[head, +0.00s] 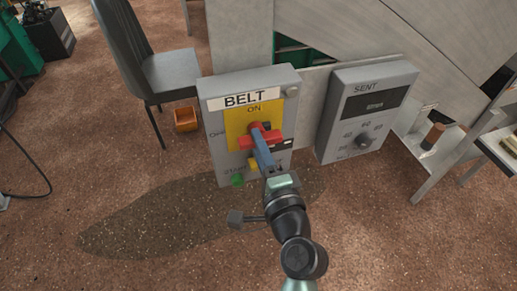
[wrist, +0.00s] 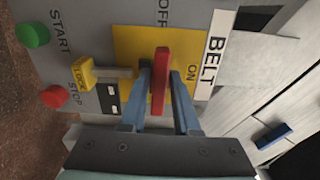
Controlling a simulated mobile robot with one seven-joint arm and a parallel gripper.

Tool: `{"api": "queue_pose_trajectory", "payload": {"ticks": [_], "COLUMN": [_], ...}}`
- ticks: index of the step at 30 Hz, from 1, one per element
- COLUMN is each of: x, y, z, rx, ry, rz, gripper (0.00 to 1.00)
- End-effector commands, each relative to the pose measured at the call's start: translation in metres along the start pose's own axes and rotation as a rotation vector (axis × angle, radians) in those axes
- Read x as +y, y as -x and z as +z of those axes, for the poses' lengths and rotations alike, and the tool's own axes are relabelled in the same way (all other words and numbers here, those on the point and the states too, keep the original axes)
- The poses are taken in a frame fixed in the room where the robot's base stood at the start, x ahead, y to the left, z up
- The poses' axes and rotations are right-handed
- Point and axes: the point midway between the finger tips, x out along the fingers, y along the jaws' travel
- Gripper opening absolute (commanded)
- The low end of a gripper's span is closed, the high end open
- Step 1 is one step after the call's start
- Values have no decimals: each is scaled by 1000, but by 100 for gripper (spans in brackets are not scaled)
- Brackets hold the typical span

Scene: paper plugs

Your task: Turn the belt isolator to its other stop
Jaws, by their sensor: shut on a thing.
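The belt isolator is a red handle (head: 258,132) on a yellow plate (head: 236,112), on a grey box (head: 210,97) labelled BELT. ON is printed above the handle and OFF to its left. In the wrist view the red handle (wrist: 160,80) lies crosswise on the box, in line with the OFF mark. My gripper (wrist: 160,85) has one blue finger on each side of the handle and is shut on it. In the head view my gripper (head: 262,150) reaches the handle from below and hides part of it.
Below the handle are a yellow lock piece (wrist: 85,73), a green START button (wrist: 33,35) and a red STOP button (wrist: 54,97). A chair (head: 180,75) and an orange bin (head: 186,119) are left.

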Motion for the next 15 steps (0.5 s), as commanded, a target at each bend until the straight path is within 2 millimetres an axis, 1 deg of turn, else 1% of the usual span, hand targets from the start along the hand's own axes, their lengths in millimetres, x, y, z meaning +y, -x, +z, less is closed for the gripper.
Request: {"api": "queue_pose_trajectory", "payload": {"ticks": [6, 15], "x": [2, 1], "y": [0, 0], "z": [0, 0], "rx": [-1, -1], "ry": [45, 54], "rz": [2, 3], "gripper": [0, 0]}}
